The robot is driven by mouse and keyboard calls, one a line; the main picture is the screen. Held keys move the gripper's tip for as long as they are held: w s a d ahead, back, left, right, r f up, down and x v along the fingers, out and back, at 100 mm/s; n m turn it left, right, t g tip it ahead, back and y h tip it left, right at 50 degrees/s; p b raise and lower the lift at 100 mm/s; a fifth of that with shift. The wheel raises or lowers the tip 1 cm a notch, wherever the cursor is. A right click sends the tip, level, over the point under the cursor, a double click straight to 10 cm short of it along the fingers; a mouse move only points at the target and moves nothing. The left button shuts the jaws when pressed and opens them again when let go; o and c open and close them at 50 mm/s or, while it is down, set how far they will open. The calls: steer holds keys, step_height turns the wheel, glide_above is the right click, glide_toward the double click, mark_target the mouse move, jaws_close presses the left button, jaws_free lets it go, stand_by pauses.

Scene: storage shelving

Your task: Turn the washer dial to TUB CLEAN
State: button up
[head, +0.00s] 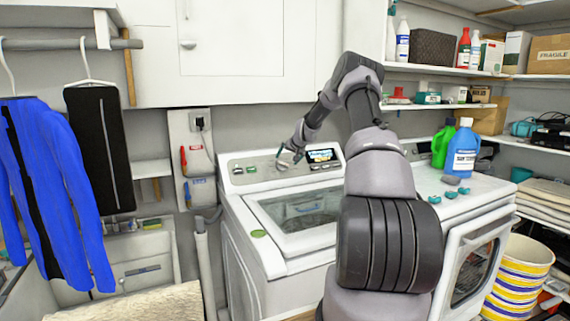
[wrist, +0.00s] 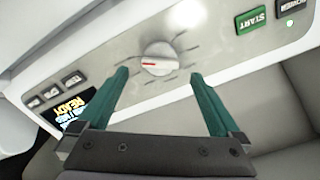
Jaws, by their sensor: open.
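The washer dial (wrist: 162,57) is a round whitish knob with a red mark, set in the grey control panel (wrist: 215,42). In the wrist view the mark points left. Small lines surround the dial; their labels are too small to read. My gripper (wrist: 160,76) has two teal fingers spread apart, one to each side of the dial, with nothing between them. I cannot tell how far the fingertips are from the panel. In the head view my gripper (head: 289,152) is at the panel of the top-loading washer (head: 258,242) and partly covers the dial area.
A green START button (wrist: 255,20) and a lit display (wrist: 72,112) flank the dial, the display also showing in the head view (head: 321,155). A front-loading machine (head: 478,262) stands right, with a blue bottle (head: 462,150) on top. Cabinets hang above.

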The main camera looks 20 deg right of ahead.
steer(key=v, duration=0.5)
steer(key=shift+s+r, duration=0.25)
steer(key=shift+a, duration=0.1)
